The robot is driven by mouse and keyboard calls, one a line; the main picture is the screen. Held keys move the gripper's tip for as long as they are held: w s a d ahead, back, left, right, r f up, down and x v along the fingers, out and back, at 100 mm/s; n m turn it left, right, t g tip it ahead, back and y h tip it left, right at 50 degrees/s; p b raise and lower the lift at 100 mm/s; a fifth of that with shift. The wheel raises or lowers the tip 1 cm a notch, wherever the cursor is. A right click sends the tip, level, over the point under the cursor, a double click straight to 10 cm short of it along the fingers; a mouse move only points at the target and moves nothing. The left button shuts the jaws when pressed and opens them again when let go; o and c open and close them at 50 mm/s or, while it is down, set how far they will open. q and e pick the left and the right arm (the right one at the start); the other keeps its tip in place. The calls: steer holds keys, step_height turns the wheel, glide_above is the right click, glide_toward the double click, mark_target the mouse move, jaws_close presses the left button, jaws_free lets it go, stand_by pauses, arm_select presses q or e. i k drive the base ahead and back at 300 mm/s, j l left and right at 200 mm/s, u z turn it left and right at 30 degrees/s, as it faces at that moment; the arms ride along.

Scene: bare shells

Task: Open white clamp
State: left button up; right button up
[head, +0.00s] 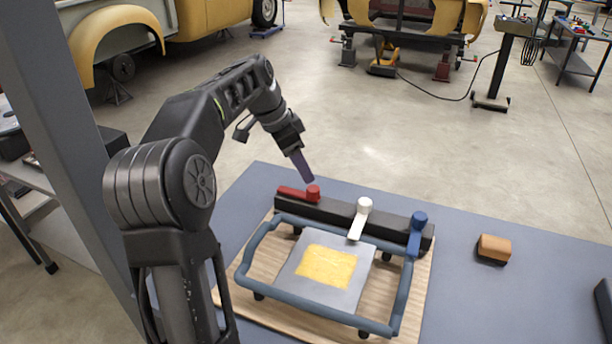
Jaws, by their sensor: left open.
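The white clamp (359,218) sits on a black bar (330,212) in the middle, between a red clamp and a blue clamp. Its white arm points toward the near side, over the edge of a grey plate (347,290) with a yellow patch (326,266). The red clamp (299,193) has its arm turned left along the bar. The blue clamp (417,232) has its arm pointing to the near side. My left gripper (304,170) is open and empty, just above the red clamp and to the upper left of the white clamp. My right gripper is out of view.
A blue tubular frame (402,298) surrounds the plate on a wooden board (423,285). The board lies on a blue-grey table (510,300). An orange-brown block (495,248) lies to the right. A grey post (60,130) stands at left.

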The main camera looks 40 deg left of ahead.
mark_target(365, 207)
steer(key=k, duration=1.5)
